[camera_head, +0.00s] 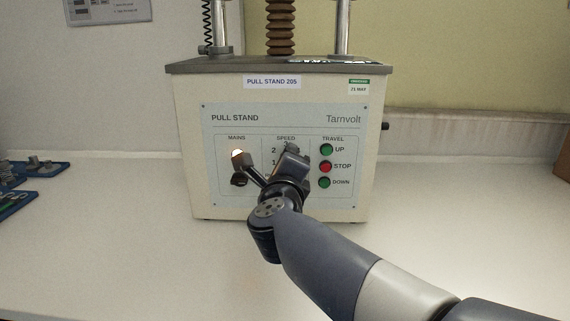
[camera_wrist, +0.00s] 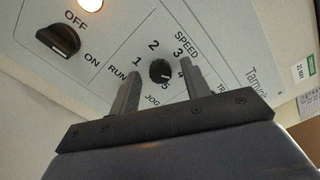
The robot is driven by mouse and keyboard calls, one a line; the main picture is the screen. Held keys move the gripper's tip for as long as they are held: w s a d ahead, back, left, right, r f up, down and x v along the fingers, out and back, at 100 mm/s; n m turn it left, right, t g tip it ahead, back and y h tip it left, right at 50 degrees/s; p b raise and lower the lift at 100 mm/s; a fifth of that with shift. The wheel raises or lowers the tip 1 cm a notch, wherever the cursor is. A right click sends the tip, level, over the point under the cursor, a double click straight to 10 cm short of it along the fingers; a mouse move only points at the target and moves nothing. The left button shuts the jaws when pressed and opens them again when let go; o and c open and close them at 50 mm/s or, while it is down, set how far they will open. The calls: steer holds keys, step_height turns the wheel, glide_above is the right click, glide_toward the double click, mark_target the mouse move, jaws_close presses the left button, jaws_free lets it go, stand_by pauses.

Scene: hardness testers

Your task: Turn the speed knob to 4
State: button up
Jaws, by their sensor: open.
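The speed knob (camera_wrist: 159,70) is small, round and black, set in the grey panel among the numbers 1 to 5 in the wrist view. In the head view my gripper (camera_head: 265,156) is in front of the pull stand's panel (camera_head: 220,118) and hides the knob and part of the speed scale.
The mains switch (camera_wrist: 58,41) is black, left of the speed knob, below a lit lamp (camera_head: 238,153). Right of the speed scale are the green UP (camera_head: 326,149), red STOP (camera_head: 326,166) and green DOWN (camera_head: 325,182) buttons. Blue trays (camera_head: 14,200) lie at the far left.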

steer(key=shift+s, duration=0.1)
steer(key=s+p, duration=0.2)
steer(key=s, duration=0.8)
steer(key=shift+s+a, duration=0.2)
steer(key=shift+s, duration=0.1)
steer(key=w+b, duration=0.1)
steer(key=w, duration=1)
steer(key=shift+d+b, duration=0.2)
steer(key=shift+b, duration=0.2)
steer(key=shift+s, duration=0.15)
